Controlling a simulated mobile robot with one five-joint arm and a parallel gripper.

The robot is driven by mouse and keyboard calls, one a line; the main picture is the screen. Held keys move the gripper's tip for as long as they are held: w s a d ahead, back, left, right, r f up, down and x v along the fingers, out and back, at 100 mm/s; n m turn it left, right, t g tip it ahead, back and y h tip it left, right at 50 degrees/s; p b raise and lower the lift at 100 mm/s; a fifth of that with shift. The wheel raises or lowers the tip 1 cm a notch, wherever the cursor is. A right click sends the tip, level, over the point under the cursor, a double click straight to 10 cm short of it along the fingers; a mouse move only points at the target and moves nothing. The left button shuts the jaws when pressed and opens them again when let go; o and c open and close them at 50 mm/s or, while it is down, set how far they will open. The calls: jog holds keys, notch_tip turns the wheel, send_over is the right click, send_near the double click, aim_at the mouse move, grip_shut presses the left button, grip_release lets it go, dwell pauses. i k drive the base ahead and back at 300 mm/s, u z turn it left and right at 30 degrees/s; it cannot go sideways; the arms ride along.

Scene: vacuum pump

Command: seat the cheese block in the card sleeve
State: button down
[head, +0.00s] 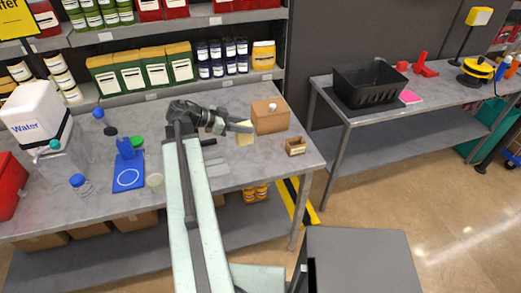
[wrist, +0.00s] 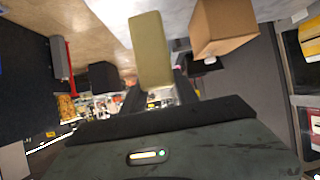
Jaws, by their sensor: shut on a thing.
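My gripper (head: 240,128) is above the right part of the grey workbench, shut on a pale yellow cheese block (head: 245,139). The block hangs below the fingers. In the wrist view the block (wrist: 151,50) stands out from between the dark fingers, its far end clear. A small brown open-topped holder with a pale label, seemingly the card sleeve (head: 295,146), stands near the bench's right end. It is to the right of the block and apart from it. I cannot see inside it clearly.
A larger brown box (head: 270,117) with a pale knob stands just behind and right of my gripper; a brown box (wrist: 222,28) also shows close to the block in the wrist view. A blue stand (head: 129,165) and jars are on the left. Bare bench (head: 245,175) lies in front.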

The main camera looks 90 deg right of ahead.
aim_at(295, 151)
jog(key=u, duration=0.25)
jog(key=k, duration=1.55)
jog(key=z, duration=0.3)
jog(key=i, duration=1)
jog(key=z, duration=0.05)
